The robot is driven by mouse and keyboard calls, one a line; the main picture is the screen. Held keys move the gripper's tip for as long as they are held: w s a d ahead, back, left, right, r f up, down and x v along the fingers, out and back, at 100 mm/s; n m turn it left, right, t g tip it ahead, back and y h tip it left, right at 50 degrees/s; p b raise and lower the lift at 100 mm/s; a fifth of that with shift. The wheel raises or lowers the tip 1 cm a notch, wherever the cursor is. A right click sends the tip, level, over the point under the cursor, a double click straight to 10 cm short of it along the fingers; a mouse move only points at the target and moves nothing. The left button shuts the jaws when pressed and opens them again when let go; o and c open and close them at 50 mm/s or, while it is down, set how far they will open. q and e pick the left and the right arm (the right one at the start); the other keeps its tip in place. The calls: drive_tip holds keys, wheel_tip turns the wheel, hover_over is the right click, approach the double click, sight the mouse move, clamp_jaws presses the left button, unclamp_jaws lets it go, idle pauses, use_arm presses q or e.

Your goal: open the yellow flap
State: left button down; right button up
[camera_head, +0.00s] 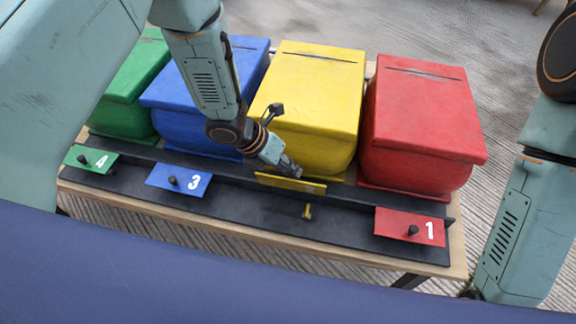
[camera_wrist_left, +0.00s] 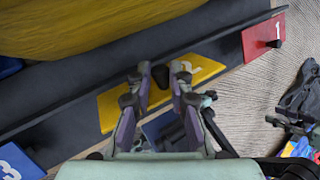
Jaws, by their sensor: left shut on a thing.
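The yellow flap (camera_head: 291,183) is in front of the yellow box, at the black board. In the head view it shows as a thin strip, tilted up from the board, unlike the flat-lying coloured flaps beside it. My left gripper (camera_head: 290,169) reaches it from above and behind. In the left wrist view the yellow flap (camera_wrist_left: 112,108) lies under the fingers. The left gripper (camera_wrist_left: 162,76) is shut on the flap's dark knob (camera_wrist_left: 160,77), which shows between the two fingers. My right arm is at the right edge of the head view; its gripper is not visible.
The yellow box (camera_head: 315,85) stands between a blue box (camera_head: 250,60) and a red box (camera_head: 422,115); a green box (camera_head: 125,85) is far left. Flaps 4 (camera_head: 90,158), 3 (camera_head: 178,180) and 1 (camera_head: 409,227) flank the yellow one. A small yellow piece (camera_head: 307,211) sits below it.

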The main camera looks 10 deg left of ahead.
use_arm(q)
drive_tip(key=shift+w+r, duration=0.15)
drive_tip(key=shift+w, duration=0.4)
drive_tip(key=w, duration=0.1)
drive_tip(key=w+f, duration=0.1)
drive_tip(key=w+b, duration=0.1)
drive_tip(key=shift+w+f, duration=0.25)
idle(0.6)
drive_tip(key=shift+w+f, duration=0.1)
